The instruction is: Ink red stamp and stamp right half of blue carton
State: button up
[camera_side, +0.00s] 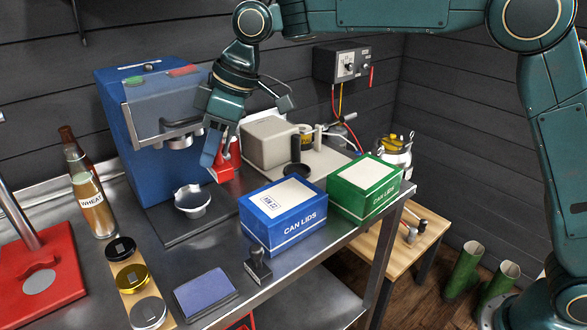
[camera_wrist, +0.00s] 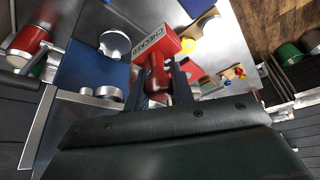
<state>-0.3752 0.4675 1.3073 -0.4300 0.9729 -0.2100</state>
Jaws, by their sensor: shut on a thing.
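My gripper (camera_side: 217,155) is shut on the red stamp (camera_side: 222,173), holding it above the bench behind and left of the blue carton. In the wrist view the stamp's red block (camera_wrist: 156,42) reads CHECKED, and its dark red handle (camera_wrist: 157,80) is between the fingers. The stamp's underside is hidden. The blue CAN LIDS carton (camera_side: 290,228) has a white label (camera_side: 285,197) on top with a small dark printed mark on its left part; the right part looks blank. A blue-purple ink pad (camera_side: 205,293) lies at the bench's front edge.
A black stamp (camera_side: 258,268) stands before the blue carton. A green CAN LIDS carton (camera_side: 368,185) is right of it. A grey-beige box (camera_side: 268,138) is behind.

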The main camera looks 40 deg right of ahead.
jog(key=s+a+f+n+g, duration=0.3)
jog(key=s+a+f+n, duration=0.3)
jog(key=f, duration=0.5)
jog(key=a+n, duration=0.2)
jog(key=a, duration=0.1)
jog(key=shift+a+f+n+g+y, duration=0.2)
jog(key=shift+n+g+y, duration=0.1)
jog(key=shift+n+y, duration=0.1)
jog(key=shift+s, duration=0.1)
jog(key=shift+f, duration=2.9)
jog(key=shift+f, duration=0.6)
jog(key=shift+r, duration=0.1)
notch_tip(320, 180, up, 7)
dwell(0.4)
jog(key=shift+d, duration=0.1)
